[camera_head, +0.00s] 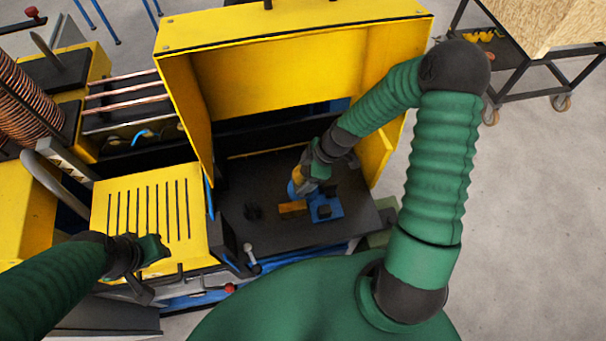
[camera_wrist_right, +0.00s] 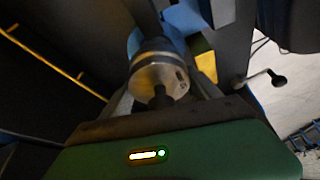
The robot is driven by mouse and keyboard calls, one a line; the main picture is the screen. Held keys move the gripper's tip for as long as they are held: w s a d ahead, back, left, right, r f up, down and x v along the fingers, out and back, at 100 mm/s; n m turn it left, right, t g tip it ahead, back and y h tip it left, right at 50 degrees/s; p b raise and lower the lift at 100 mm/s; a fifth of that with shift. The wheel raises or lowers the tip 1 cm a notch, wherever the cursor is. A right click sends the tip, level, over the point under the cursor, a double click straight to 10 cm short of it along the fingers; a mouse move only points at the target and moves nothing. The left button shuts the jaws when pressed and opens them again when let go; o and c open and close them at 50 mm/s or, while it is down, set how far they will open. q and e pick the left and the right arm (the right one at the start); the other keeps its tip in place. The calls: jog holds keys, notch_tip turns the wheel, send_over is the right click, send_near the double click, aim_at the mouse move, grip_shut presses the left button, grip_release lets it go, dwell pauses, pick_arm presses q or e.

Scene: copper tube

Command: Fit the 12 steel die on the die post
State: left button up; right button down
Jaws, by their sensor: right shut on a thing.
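My right gripper (camera_head: 304,184) reaches down inside the yellow machine enclosure, just above its dark bed. In the right wrist view it is shut on a round steel die (camera_wrist_right: 157,78), between its fingers. A dark stub (camera_wrist_right: 160,97) shows in front of the die's face; I cannot tell whether it is the die post. A blue part lies just beyond the die, and I cannot tell if they touch. In the head view the die is mostly hidden by the gripper. My left gripper (camera_head: 153,249) hangs over the slotted yellow cover; its finger opening is unclear.
A blue plate (camera_head: 333,205) with dark blocks and a small yellow block (camera_head: 292,208) lie beside the right gripper. The yellow enclosure (camera_head: 290,30) walls the work area. A lever with a ball knob (camera_head: 249,248) stands at the front. Copper tubes (camera_head: 120,92) lie at left.

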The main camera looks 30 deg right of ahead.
jog(key=shift+w+d+f, duration=0.1)
jog(key=shift+d, duration=0.2)
pick_arm(q)
jog(key=shift+d, duration=0.65)
jog(key=shift+a, duration=0.1)
pick_arm(e)
jog(key=shift+a, duration=0.15)
pick_arm(q)
jog(key=shift+a, duration=0.4)
pick_arm(e)
jog(key=shift+a, duration=0.3)
pick_arm(q)
jog(key=shift+d, duration=0.35)
pick_arm(e)
jog(key=shift+d, duration=0.2)
pick_arm(q)
jog(key=shift+a+f+b, duration=0.25)
jog(key=shift+f+b, duration=0.2)
jog(key=shift+b, duration=0.05)
pick_arm(e)
jog(key=shift+a+f, duration=0.2)
jog(key=shift+f, duration=0.2)
pick_arm(q)
jog(key=shift+d+f+b, duration=0.15)
jog(key=shift+f+b, duration=0.2)
jog(key=shift+b, duration=0.05)
pick_arm(e)
jog(key=shift+d+f, duration=0.15)
jog(key=shift+f, duration=0.35)
